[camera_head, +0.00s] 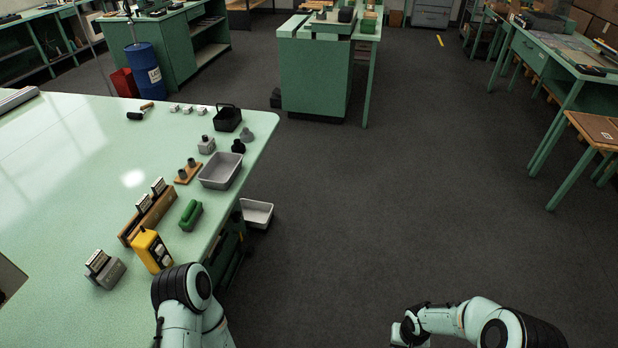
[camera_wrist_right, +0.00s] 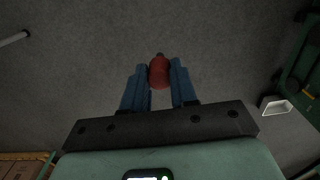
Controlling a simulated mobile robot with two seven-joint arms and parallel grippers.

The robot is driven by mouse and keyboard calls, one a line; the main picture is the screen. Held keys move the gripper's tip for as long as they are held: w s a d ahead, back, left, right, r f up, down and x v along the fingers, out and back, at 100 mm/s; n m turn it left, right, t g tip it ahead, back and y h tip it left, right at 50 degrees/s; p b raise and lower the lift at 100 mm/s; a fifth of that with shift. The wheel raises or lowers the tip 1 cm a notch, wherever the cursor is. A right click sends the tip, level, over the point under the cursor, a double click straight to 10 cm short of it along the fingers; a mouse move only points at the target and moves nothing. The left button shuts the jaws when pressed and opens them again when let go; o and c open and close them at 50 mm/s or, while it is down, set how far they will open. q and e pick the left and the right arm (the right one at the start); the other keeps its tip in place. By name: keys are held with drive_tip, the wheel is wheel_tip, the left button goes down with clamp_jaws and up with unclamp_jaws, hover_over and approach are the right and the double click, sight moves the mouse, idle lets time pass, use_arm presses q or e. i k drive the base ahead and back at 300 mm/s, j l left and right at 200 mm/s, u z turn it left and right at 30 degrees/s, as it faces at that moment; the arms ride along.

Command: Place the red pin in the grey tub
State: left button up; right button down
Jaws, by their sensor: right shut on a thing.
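The red pin (camera_wrist_right: 159,72) is held between the two blue fingers of my right gripper (camera_wrist_right: 160,80) in the right wrist view, with dark floor behind it. The grey tub (camera_head: 207,184) stands on the green table near its right edge in the head view; its inside looks empty. My right arm is at the bottom right of the head view, over the floor and well away from the tub; the pin cannot be made out there. My left arm shows at the bottom left, by the table's edge, but its gripper is out of sight.
Around the tub on the table (camera_head: 75,195) are a wooden block with two grey pegs (camera_head: 188,171), a green item (camera_head: 190,215), a black caddy (camera_head: 228,118) and a yellow device (camera_head: 152,251). A paler tub (camera_head: 257,213) sits lower, beside the table. Open floor lies right of it.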

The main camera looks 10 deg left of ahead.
sight(222, 176)
drive_tip(key=i+j+z, duration=0.2)
drive_tip(key=i, duration=1.15)
drive_tip(key=i+l+u, duration=0.2)
drive_tip(key=i, duration=0.3)
drive_tip(key=i+l+u, duration=0.15)
drive_tip(key=i, duration=0.3)
drive_tip(key=u, duration=1.5)
